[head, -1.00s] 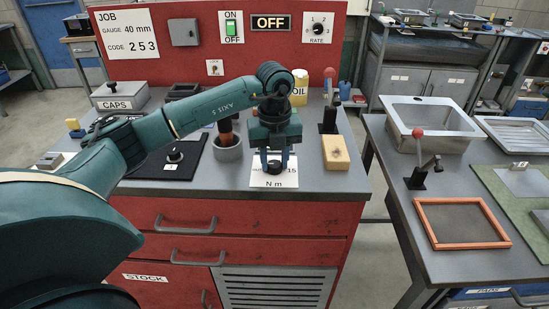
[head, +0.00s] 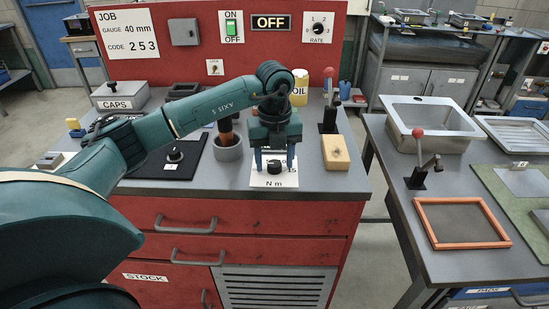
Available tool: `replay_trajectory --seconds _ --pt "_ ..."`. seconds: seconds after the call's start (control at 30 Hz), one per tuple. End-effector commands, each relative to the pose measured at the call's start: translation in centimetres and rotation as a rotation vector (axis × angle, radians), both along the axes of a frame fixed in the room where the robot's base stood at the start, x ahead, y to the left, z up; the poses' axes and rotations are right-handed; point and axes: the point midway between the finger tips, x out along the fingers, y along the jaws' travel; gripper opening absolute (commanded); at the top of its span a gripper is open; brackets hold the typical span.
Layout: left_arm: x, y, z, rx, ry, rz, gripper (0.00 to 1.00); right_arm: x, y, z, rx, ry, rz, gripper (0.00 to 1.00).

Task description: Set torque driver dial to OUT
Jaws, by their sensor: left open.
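A small black dial knob (head: 275,167) stands on a white scale plate (head: 262,178) marked "N m" near the front of the grey bench top. Part of a number, like "15", shows at the plate's right side. My left gripper (head: 275,161) points down over the plate, open, with one blue finger on each side of the knob. The fingers look apart from the knob. The gripper hides most of the scale behind the knob, so the dial's setting and any OUT mark cannot be read. My right gripper is out of view.
A wooden block (head: 336,158) with a red-knobbed lever (head: 328,115) behind it stands to the right. A grey cup (head: 227,149) with a dark handle in it and a black plate with a knob (head: 175,156) are on the left. The bench front edge is close.

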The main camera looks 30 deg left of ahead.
Motion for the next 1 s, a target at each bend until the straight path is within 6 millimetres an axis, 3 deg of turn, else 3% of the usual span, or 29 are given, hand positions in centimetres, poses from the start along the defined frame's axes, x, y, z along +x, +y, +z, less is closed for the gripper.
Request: replay_trajectory --seconds 0.17,0.63,0.8,1.0 --pt "0.1 0.0 1.7 -0.001 -0.004 -0.001 0.54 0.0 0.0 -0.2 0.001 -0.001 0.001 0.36" --pt "0.1 0.0 11.6 0.001 -0.004 0.0 0.54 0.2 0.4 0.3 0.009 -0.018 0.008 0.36" --pt "0.0 0.0 13.0 0.001 -0.002 0.001 0.54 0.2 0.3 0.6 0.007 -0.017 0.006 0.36" --pt "0.0 0.0 13.2 -0.001 -0.001 0.001 0.54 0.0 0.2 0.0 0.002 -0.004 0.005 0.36"
